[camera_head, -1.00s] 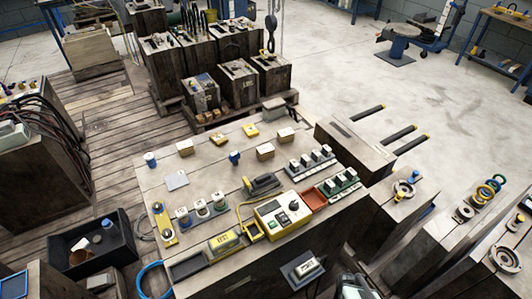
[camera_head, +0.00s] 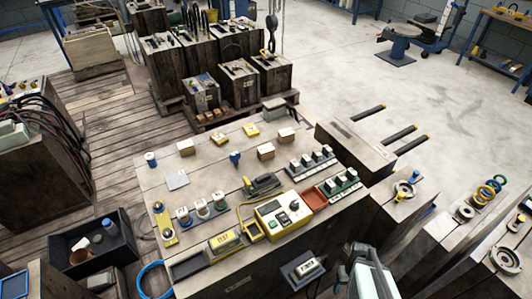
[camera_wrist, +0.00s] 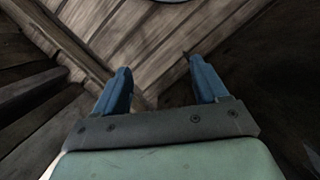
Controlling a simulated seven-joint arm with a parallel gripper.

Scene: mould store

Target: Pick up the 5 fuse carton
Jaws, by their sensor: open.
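Several small cartons stand on the wooden bench top (camera_head: 205,165): a tan one (camera_head: 186,147) at the left, another (camera_head: 266,151) near the middle and a third (camera_head: 286,135) at the back right. Two yellow boxes (camera_head: 251,130) lie at the back edge. The labels are too small to read, so I cannot tell which is the 5 fuse carton. My gripper (camera_wrist: 163,85) is open and empty in the wrist view, its two blue fingers apart over wooden boards. No carton shows between or near them.
The bench also bears a yellow-cased device (camera_head: 277,215), a red tray (camera_head: 314,200), rows of switches (camera_head: 312,159) and several spools (camera_head: 201,208). A black bin (camera_head: 92,250) stands left. Wooden blocks (camera_head: 400,197) stand right. Bench top between the cartons is partly clear.

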